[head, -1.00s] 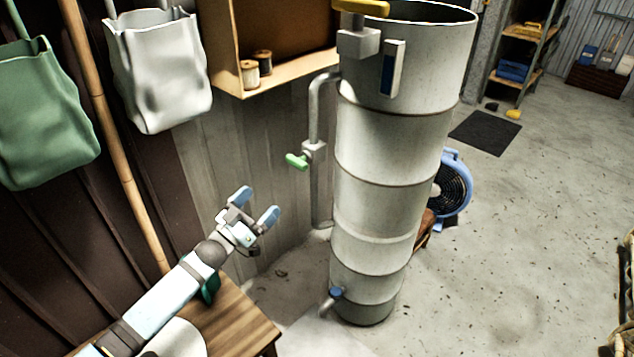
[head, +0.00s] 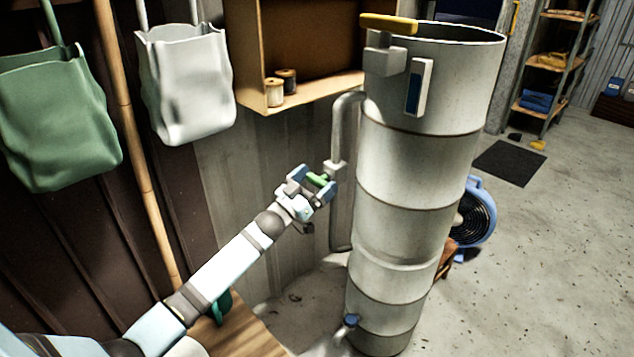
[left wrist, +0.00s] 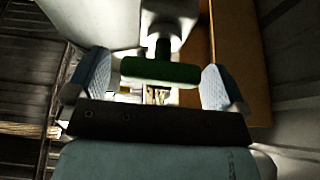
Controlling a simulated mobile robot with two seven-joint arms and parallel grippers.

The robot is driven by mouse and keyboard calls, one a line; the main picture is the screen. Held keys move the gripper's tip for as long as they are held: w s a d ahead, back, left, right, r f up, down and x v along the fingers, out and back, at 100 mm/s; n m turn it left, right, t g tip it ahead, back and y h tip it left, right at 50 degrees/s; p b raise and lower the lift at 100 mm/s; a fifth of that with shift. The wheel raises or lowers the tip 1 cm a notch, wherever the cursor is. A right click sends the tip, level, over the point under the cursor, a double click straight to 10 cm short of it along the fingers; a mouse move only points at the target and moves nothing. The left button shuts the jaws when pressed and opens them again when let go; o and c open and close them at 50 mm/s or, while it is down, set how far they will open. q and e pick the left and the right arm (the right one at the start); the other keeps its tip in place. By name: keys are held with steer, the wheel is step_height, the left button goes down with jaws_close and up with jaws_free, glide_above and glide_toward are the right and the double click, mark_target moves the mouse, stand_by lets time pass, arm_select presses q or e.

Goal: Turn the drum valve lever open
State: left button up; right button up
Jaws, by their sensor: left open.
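The tall grey drum (head: 413,215) stands upright in the middle of the head view. A bent grey pipe (head: 340,125) runs down its left side and carries the valve with a green lever (head: 319,181). My left gripper (head: 312,186) is at the lever, with its fingers on either side of it. In the left wrist view the green lever (left wrist: 160,71) lies crosswise between the two open blue fingers (left wrist: 157,84), with a visible gap at each end. A second valve with a blue handle (head: 351,319) sits low on the drum. My right gripper is not in view.
A wooden shelf box (head: 245,50) with two spools hangs on the wall behind. A yellow handle (head: 388,23) projects at the drum's rim. A wooden table (head: 237,335) is below my arm. A blue fan (head: 472,212) stands right of the drum.

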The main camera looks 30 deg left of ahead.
arm_select(q)
steer(key=shift+w+d+r, duration=0.1)
steer(key=shift+w+r, duration=0.05)
steer(key=shift+w, duration=0.2)
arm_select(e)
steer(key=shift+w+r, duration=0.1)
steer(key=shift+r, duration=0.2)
arm_select(q)
steer(key=c, duration=0.9)
